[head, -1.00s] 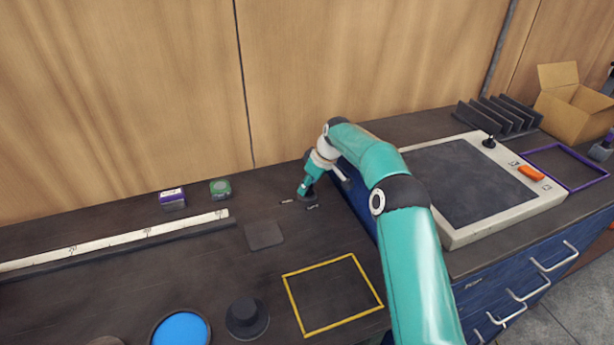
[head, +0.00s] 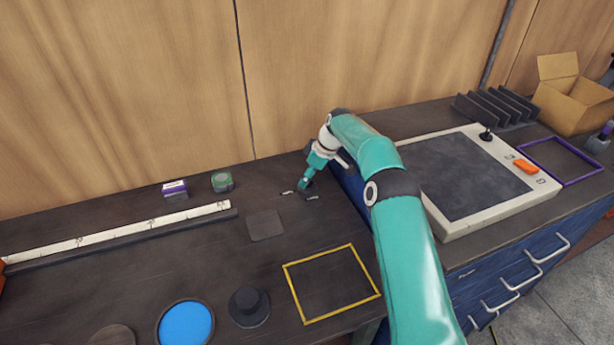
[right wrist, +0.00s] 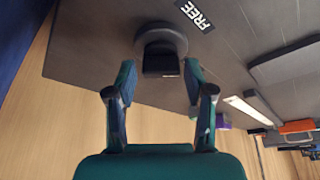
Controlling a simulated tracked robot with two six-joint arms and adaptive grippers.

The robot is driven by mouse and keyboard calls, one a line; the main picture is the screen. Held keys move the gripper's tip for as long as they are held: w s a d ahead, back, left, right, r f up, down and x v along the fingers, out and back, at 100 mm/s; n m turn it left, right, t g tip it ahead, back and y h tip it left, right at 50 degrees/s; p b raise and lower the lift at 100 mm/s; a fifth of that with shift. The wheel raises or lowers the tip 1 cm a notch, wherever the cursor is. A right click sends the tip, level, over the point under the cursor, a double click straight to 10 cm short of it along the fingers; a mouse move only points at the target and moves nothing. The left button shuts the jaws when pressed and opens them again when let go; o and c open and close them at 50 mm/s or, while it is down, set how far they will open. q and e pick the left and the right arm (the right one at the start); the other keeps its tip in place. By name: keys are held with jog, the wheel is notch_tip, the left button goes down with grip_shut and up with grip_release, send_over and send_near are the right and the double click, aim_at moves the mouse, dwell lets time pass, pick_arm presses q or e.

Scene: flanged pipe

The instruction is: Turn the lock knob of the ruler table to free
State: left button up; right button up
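The lock knob (right wrist: 160,48) is a dark round base with a raised grip bar, on the dark table top (right wrist: 95,50). A label reading FREE (right wrist: 193,14) lies beside it in the right wrist view. My right gripper (right wrist: 159,80) is open, its two fingers apart on either side of the knob's near end, with nothing between the pads. In the head view my right gripper (head: 305,186) points down at the knob's place and mostly hides it. Two small labels (head: 287,192) show there, too small to read. My left gripper is out of view.
A white ruler (head: 120,237) lies left on the table. A green box (head: 221,182), a purple-white box (head: 174,188) and a dark square pad (head: 265,225) are nearby. A yellow frame (head: 290,290) lies in front. A blue cabinet with a light-framed panel (head: 432,222) stands close on the right.

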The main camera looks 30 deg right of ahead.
jog(key=shift+o, duration=0.3)
jog(key=v, duration=1.2)
jog(key=shift+w, duration=0.1)
jog(key=shift+c, duration=0.3)
jog(key=shift+a, duration=0.15)
jog(key=c, duration=0.4)
jog(key=a+r+m+g+h+b, duration=0.1)
jog(key=a+r+m+h, duration=0.2)
jog(key=m, duration=0.6)
jog(key=a+r+m+g+h, duration=0.1)
jog(key=a+m+h, duration=0.3)
jog(key=m, duration=0.5)
jog(key=shift+y, duration=0.4)
jog(key=p+x, duration=0.1)
jog(key=x, duration=0.4)
jog(key=p+x, duration=0.1)
jog(key=x, duration=0.4)
jog(key=w+a+x, duration=0.1)
jog(key=x, duration=0.5)
jog(key=shift+w+f+p, duration=0.1)
jog(key=shift+p, duration=0.3)
